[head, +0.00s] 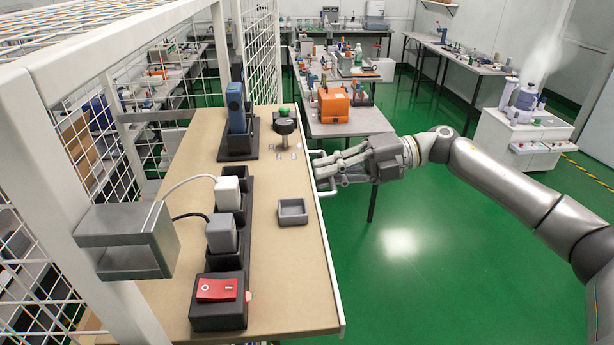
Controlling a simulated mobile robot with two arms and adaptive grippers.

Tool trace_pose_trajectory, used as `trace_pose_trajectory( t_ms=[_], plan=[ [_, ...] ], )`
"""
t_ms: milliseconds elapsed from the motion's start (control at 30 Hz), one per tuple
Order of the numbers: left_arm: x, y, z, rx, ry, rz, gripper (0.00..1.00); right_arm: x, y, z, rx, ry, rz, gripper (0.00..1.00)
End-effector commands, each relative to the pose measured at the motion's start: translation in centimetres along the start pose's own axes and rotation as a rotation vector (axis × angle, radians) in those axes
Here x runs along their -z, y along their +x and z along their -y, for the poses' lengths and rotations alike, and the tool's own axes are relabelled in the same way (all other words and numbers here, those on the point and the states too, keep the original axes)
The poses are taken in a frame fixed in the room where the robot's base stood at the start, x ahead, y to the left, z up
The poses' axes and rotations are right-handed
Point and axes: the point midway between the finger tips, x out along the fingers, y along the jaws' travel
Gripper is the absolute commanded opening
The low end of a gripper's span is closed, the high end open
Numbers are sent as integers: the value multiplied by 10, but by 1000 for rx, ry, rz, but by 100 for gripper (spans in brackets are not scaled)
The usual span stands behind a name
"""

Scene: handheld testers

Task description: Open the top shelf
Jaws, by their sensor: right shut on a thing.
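The top shelf (262,262) is a tan board with a pale front edge, set in a white wire-mesh frame. A light handle (324,188) sticks out from its right-hand edge. My right gripper (322,170) reaches in from the right and is shut on this handle; the fingers partly hide it. How far the shelf is pulled out of the frame I cannot tell. My left gripper is not in view.
On the shelf stand a blue handheld tester (236,108) in a black holder, a black power strip with a red switch (217,289), and a small grey tray (292,211). A grey box (125,240) is on the frame post. The green floor (420,240) is open to the right.

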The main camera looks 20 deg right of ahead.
Motion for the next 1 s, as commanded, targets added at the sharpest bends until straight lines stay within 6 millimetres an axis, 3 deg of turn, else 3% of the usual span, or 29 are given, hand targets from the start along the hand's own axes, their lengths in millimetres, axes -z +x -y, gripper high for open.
trace_pose_trajectory(
  t_ms=[233,667,700,767,1000],
  plan=[
    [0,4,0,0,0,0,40,0,-14,6,3,3,-1,0],
    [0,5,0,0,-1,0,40,0,-16,5,3,3,-1,0],
    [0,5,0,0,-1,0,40,0,-16,5,3,3,-1,10],
    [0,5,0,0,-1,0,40,0,-16,5,3,3,-1,17],
    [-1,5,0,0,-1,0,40,0,-16,4,1,1,0,17]
  ],
)
